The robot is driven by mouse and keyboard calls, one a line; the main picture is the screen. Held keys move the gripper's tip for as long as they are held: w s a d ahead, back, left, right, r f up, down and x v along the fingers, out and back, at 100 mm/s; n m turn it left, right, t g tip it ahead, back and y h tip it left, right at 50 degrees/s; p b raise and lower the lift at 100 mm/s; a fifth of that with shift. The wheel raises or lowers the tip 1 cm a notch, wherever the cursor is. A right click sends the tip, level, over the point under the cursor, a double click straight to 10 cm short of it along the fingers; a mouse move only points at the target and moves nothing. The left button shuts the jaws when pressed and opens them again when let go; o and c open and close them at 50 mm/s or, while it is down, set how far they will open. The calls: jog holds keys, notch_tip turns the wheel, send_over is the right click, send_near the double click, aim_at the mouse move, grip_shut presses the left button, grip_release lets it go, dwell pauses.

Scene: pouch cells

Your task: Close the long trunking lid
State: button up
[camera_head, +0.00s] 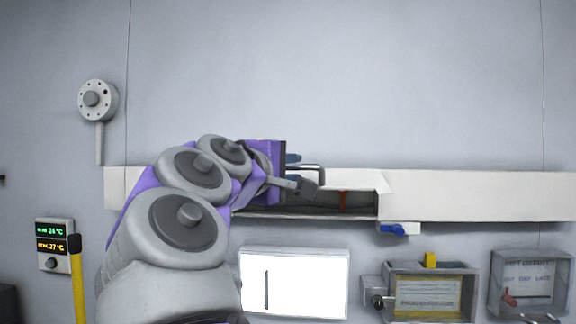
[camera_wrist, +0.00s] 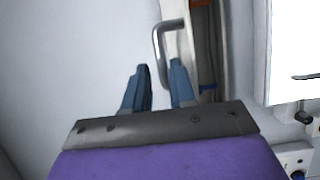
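The long white trunking (camera_head: 470,196) runs across the wall. Its middle section is open, showing a dark interior with a red part (camera_head: 343,200) in it. The pale lid (camera_head: 350,179) stands along the top of this opening, and a metal bar handle (camera_head: 322,172) is at its left part, beside my gripper (camera_head: 304,172). In the wrist view my gripper (camera_wrist: 160,82) has its two blue fingers apart. The handle (camera_wrist: 157,48) is just ahead of the fingertips, its near end at the gap between them. I cannot tell whether they touch. My arm hides the trunking's left part.
Below the trunking are a white panel (camera_head: 293,255), a blue-handled valve or latch (camera_head: 397,229) and grey boxes (camera_head: 430,290). A display unit (camera_head: 54,246) and a yellow post (camera_head: 78,285) are at left.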

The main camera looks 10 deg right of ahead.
aim_at(308, 167)
jog(key=x, duration=0.4)
jog(key=s+d+x, duration=0.1)
jog(key=x, duration=0.1)
jog(key=shift+w+d, duration=0.2)
jog(key=shift+w, duration=0.2)
jog(key=shift+w+a, duration=0.1)
jog(key=shift+w, duration=0.2)
jog(key=shift+w+a+r, duration=0.1)
jog(key=shift+w+a, duration=0.05)
jog(key=shift+a, duration=0.35)
jog(key=shift+d, duration=0.6)
jog(key=shift+c, duration=0.6)
jog(key=shift+d, duration=0.1)
jog(key=shift+c, duration=0.8)
grip_shut()
